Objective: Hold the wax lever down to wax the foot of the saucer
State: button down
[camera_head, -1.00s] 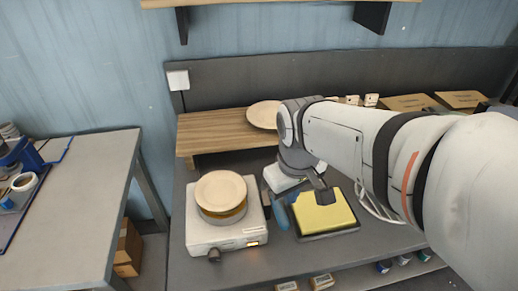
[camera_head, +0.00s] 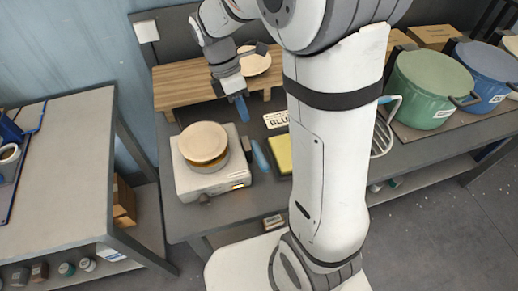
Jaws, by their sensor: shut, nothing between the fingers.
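A pale saucer (camera_head: 203,142) lies on a round holder on top of a white boxy waxing unit (camera_head: 212,180). A small orange light shows on the unit's front. A lever with a blue handle (camera_head: 260,156) stands at the unit's right side. My gripper (camera_head: 243,110) points downward behind and a little left of the lever, with its blue fingertips together and nothing between them. It looks apart from the lever and the saucer. The saucer's foot is hidden from this view.
A yellow pad (camera_head: 283,153) lies right of the lever, partly behind my arm. A wooden shelf (camera_head: 180,88) with another plate (camera_head: 255,61) is at the back. Green (camera_head: 431,88) and blue pots (camera_head: 488,75) stand right. A dark gap separates the left table (camera_head: 65,160).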

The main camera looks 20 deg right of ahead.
aim_at(262, 160)
jog(key=p+x, duration=0.2)
jog(key=x, duration=1.2)
jog(key=shift+w+f, duration=0.1)
jog(key=shift+f, duration=0.05)
